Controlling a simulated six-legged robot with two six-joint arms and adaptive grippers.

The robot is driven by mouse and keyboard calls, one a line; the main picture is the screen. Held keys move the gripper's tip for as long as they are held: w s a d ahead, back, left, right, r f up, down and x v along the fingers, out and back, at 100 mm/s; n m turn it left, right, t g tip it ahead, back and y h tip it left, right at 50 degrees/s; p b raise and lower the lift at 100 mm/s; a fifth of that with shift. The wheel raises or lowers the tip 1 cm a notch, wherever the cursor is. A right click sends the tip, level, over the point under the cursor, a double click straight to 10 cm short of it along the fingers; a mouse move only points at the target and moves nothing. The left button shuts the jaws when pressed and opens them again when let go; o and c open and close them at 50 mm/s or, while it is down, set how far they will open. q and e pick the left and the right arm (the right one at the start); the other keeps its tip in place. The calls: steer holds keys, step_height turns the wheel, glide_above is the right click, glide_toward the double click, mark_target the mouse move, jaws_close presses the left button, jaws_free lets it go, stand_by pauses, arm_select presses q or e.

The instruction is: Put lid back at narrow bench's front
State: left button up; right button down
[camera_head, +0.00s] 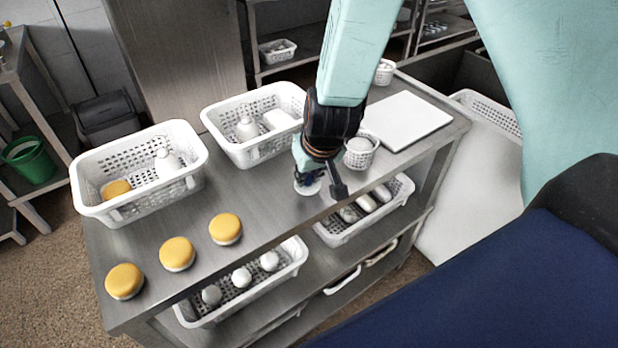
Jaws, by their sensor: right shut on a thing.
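My right gripper (321,186) hangs over the front edge of the steel bench (265,205), right of its middle. It is shut on a small round white thing (306,188), which may be the lid. My dark fingers partly cover it, and I cannot tell whether it touches the bench top. Three round yellow-topped pieces with pale undersides stand in a row at the bench's front left: one at the corner (124,281), one in the middle (177,253) and one to the right (225,228). My left gripper is not in view.
Two white perforated baskets, the left (138,203) and the middle one (250,154), hold bottles and other items. A small white cup basket (361,153) and a white board (407,120) are to the right. Lower baskets (243,302) stick out below the front edge.

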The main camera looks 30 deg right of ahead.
steer(key=shift+s+d+r, duration=0.1)
steer(key=shift+d, duration=0.05)
steer(key=shift+s+f, duration=0.1)
steer(key=shift+f, duration=0.1)
steer(key=c, duration=1.3)
jaws_free()
steer(key=shift+w, duration=0.2)
steer(key=shift+o, duration=0.4)
steer(key=shift+s, duration=0.1)
steer(key=shift+r, duration=0.1)
steer(key=shift+r, duration=0.25)
steer(key=p+v, duration=0.5)
steer(key=v, duration=0.6)
steer(key=shift+s+r+p, duration=0.2)
steer(key=shift+r+p, duration=0.1)
steer(key=shift+p, duration=0.05)
